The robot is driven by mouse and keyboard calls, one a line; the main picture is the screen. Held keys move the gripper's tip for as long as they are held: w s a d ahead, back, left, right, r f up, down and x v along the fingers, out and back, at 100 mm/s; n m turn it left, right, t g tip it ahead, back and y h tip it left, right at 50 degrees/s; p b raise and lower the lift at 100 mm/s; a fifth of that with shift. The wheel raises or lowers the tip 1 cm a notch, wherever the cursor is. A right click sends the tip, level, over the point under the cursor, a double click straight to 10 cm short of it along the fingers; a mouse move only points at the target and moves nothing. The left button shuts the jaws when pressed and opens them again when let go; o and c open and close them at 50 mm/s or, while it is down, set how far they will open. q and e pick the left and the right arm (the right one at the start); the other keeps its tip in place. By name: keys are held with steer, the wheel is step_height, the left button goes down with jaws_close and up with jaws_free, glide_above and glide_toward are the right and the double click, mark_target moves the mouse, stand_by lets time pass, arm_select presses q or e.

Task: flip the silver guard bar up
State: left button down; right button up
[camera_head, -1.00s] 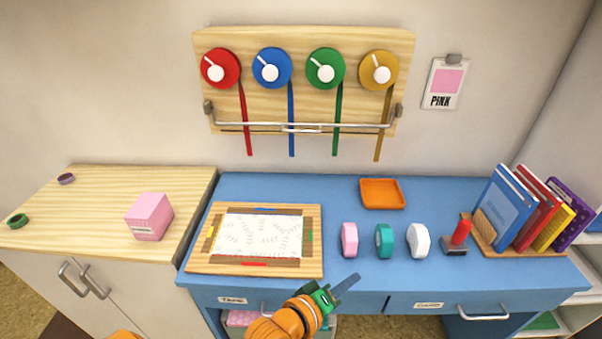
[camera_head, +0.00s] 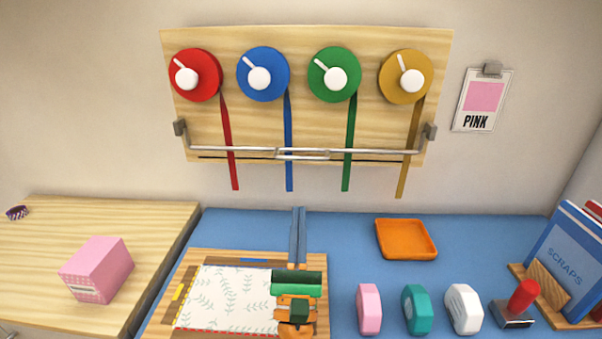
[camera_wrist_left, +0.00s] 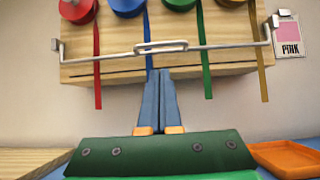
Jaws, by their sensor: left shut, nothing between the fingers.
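The silver guard bar (camera_head: 375,151) runs across the lower part of the wooden wall board, in front of the hanging ribbons. It is hinged at grey brackets at both ends and has a small handle loop in the middle. It also shows in the left wrist view (camera_wrist_left: 225,46), with the handle straight ahead. My left gripper (camera_head: 299,210) is shut and empty, its blue fingers pointing up toward the handle from below. In the left wrist view the fingertips (camera_wrist_left: 160,72) sit just below the handle; whether they touch it I cannot tell. My right gripper is not in view.
Red (camera_head: 195,75), blue (camera_head: 263,74), green (camera_head: 334,74) and yellow (camera_head: 406,76) ribbon reels sit above the bar. On the blue desk (camera_head: 350,225) are an orange tray (camera_head: 406,239), tape rolls, a stamp and books. A pink box (camera_head: 97,270) stands at left.

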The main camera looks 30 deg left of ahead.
arm_select(q)
steer(key=p, duration=0.4)
glide_toward(301, 151)
steer(key=x, duration=0.5)
steer(key=shift+w+a+r, duration=0.1)
steer(key=shift+w+r, duration=0.1)
steer(key=shift+w, duration=0.05)
